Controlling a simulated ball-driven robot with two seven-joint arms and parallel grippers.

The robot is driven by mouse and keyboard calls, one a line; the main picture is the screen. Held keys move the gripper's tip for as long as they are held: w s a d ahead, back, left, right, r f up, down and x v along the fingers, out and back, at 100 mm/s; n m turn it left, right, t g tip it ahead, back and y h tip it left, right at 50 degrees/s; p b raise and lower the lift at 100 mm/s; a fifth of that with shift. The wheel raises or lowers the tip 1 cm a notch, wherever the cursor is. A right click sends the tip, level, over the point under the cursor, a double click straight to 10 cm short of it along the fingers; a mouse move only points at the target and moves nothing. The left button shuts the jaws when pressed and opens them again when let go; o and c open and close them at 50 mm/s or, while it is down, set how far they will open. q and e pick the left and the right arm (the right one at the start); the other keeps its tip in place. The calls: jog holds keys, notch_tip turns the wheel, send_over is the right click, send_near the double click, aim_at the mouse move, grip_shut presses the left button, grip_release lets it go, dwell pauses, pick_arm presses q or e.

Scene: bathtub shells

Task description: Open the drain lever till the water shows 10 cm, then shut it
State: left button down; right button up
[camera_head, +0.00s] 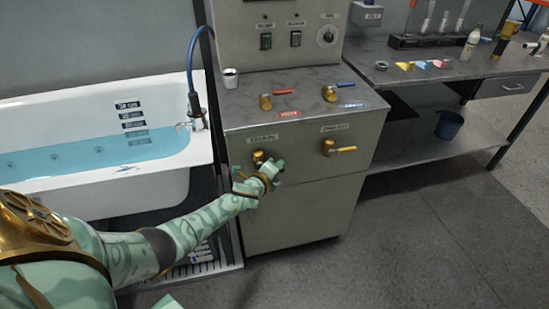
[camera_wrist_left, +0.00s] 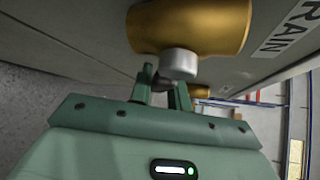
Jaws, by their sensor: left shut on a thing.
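The brass drain valve (camera_head: 258,157) is on the front of the grey cabinet under a DRAIN label (camera_head: 262,138). My left gripper (camera_head: 268,172) is at this valve, shut on the drain lever. The hand hides most of the lever, so its angle is unclear. In the left wrist view, the brass valve body (camera_wrist_left: 190,25) and its pale cap (camera_wrist_left: 180,64) are just beyond my left gripper (camera_wrist_left: 163,88). The white tub (camera_head: 100,183) holds blue water (camera_head: 85,156). Dark depth labels (camera_head: 133,124) run down its inner wall; the water covers the lower ones. The top label seems to read 50 cm. My right gripper is not in view.
A second brass valve with a yellow lever (camera_head: 343,149) is right of the drain valve. Red-handled (camera_head: 280,93) and blue-handled (camera_head: 335,91) valves and a small cup (camera_head: 230,78) are on the cabinet top. A blue hose (camera_head: 191,60) arches beside the tub. Floor at right is clear.

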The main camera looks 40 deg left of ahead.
pick_arm(q)
jog(key=g+p, duration=0.1)
jog(key=m+g+p, duration=0.1)
jog(key=p, duration=0.1)
jog(key=shift+s+a+f+m+y, duration=0.25)
jog(key=shift+s+f+m+y, duration=0.05)
jog(key=shift+f+y, duration=0.1)
jog(key=shift+s+a+f+m+g+y+p, duration=0.3)
jog(key=shift+f+g+p, duration=0.25)
jog(key=shift+p, duration=0.15)
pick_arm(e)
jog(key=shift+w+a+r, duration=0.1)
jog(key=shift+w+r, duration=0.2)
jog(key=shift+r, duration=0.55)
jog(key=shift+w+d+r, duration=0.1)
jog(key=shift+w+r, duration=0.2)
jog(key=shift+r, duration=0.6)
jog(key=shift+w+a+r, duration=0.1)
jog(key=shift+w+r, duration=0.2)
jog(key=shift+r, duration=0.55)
pick_arm(q)
jog(key=shift+d, duration=0.1)
jog(key=c, duration=1.3)
grip_release()
